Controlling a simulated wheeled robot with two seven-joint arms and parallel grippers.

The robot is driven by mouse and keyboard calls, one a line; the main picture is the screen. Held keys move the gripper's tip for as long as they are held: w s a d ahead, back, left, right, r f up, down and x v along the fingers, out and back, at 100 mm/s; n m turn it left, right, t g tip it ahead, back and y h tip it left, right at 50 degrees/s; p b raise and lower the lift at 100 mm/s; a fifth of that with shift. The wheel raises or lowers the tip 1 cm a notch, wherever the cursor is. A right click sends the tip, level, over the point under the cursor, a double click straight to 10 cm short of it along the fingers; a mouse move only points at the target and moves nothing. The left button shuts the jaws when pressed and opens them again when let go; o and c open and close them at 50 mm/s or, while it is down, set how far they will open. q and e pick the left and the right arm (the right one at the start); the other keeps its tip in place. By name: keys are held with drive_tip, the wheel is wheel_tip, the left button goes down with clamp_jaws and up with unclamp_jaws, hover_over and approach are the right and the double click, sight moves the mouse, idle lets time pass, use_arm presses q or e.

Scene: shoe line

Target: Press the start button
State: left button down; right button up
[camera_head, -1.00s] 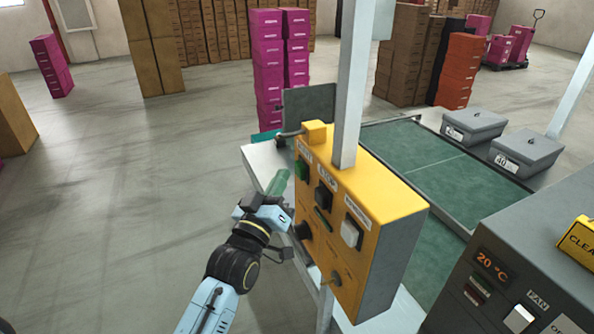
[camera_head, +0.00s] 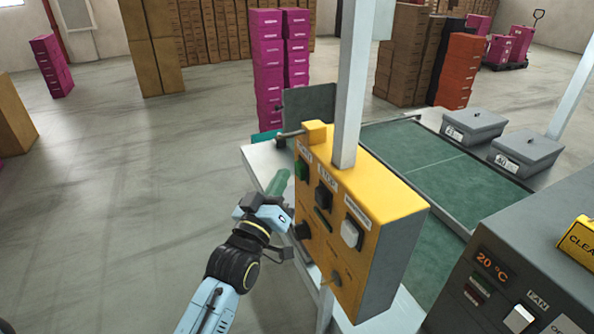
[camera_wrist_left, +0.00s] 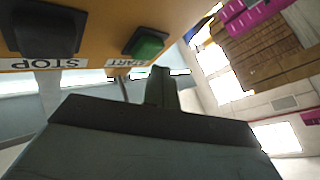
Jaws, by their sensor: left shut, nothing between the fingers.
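The yellow control box (camera_head: 385,190) is fixed to a grey post. The green START button (camera_head: 301,169) is at the far upper end of its front face, and it also shows in the left wrist view (camera_wrist_left: 149,44). The black STOP button (camera_head: 323,197) sits beside it, nearer to me. My left gripper (camera_head: 283,176) is shut and empty, its tips just left of the START button in the head view. In the left wrist view its closed fingers (camera_wrist_left: 162,82) show below and close to the green button, with no clear contact. My right gripper is not in view.
A grey machine panel (camera_head: 515,270) stands at the right. A green conveyor belt (camera_head: 430,160) lies behind the box, with two grey lidded boxes beside it.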

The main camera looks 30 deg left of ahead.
use_arm(q)
drive_tip(key=shift+w+d, duration=0.3)
drive_tip(key=shift+w+d, duration=0.35)
drive_tip(key=shift+w, duration=0.1)
idle(0.9)
idle(0.4)
drive_tip(key=shift+s+a+p, duration=0.6)
drive_tip(key=shift+s+a, duration=0.05)
drive_tip(key=shift+s, duration=0.15)
drive_tip(key=shift+s+a+p, duration=0.75)
drive_tip(key=shift+s+a, duration=0.9)
drive_tip(key=shift+s, duration=0.25)
